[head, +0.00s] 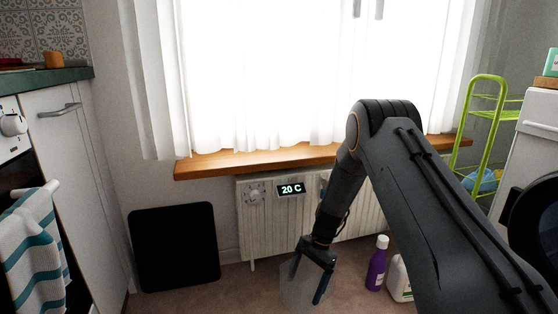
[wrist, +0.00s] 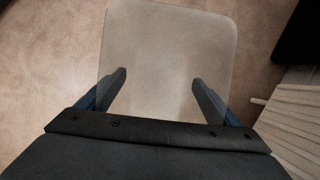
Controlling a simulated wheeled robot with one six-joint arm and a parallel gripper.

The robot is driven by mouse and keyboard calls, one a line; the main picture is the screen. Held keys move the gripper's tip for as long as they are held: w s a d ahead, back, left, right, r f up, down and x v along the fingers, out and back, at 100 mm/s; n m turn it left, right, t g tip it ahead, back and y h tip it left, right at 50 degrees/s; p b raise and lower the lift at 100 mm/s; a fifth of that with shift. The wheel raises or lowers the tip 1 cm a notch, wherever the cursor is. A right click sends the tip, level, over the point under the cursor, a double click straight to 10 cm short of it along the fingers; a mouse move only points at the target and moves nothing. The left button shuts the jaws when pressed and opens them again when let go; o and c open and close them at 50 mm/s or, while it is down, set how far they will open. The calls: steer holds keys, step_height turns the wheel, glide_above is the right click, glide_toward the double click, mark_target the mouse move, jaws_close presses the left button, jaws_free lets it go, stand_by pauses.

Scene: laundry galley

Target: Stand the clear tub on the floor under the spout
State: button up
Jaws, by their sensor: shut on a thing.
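The clear tub (head: 300,294) is a see-through, faintly grey container low over the brown floor, at the bottom middle of the head view. My gripper (head: 308,282) points down and is shut on it, with one dark finger at each side. In the wrist view the tub (wrist: 170,45) shows as a pale rounded square between the fingers of my gripper (wrist: 159,80). I cannot tell whether its base touches the floor. I cannot make out a spout in either view.
A radiator (head: 262,222) with a 20 C display stands behind, under the wooden sill. A black panel (head: 175,246) leans left of it. A purple bottle (head: 376,264) and a white bottle (head: 399,279) stand just right of the tub. Floor left of the tub is clear.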

steer(key=s+d+r+n+g+h+p, duration=0.2)
steer(key=s+d+r+n+h+p, duration=0.15)
steer(key=s+d+r+n, duration=0.9)
steer(key=s+r+p, duration=0.4)
steer(key=r+p, duration=0.7)
steer(key=p, duration=0.1)
steer(key=s+a+r+m+p, duration=0.1)
steer(key=s+r+p, duration=0.3)
steer(key=r+p, duration=0.7)
steer(key=s+r+m+p, duration=0.1)
steer(key=s+r+p, duration=0.4)
steer(key=r+p, duration=0.6)
steer(key=p, duration=0.2)
steer(key=shift+a+r+p, duration=0.2)
steer(key=shift+p, duration=0.1)
steer(key=shift+w, duration=0.1)
